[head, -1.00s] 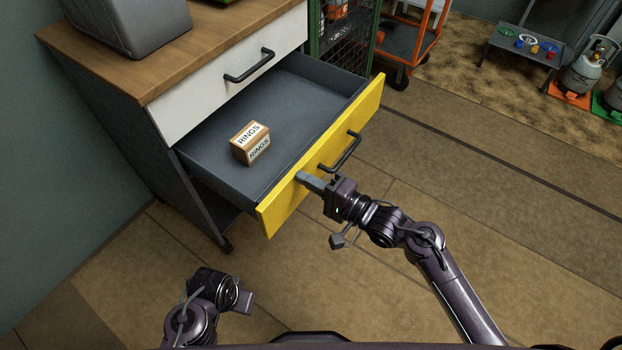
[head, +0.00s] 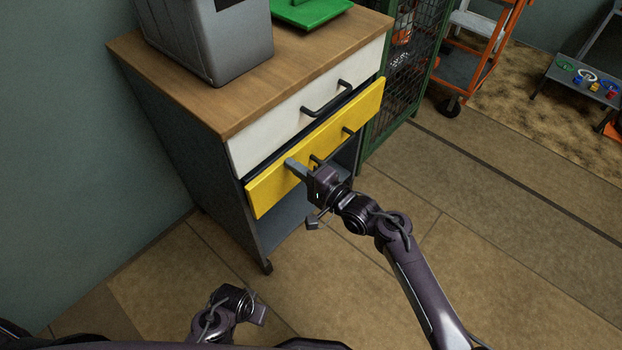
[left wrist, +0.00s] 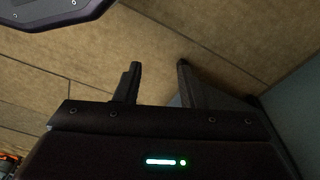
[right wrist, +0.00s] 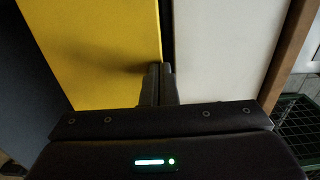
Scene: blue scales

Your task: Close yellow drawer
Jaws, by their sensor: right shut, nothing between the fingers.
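In the right wrist view the shut fingers (right wrist: 161,70) are at the edge between the yellow front (right wrist: 95,50) and the white front. My left gripper (head: 262,308) hangs low over the floor; the left wrist view shows its fingers (left wrist: 158,75) apart.
The white drawer (head: 290,120) above is closed, with a dark handle. A grey bin (head: 215,40) and a green object (head: 310,10) stand on the wooden top. A green mesh cage (head: 400,80) and an orange cart (head: 462,65) stand to the right. The floor in front is clear.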

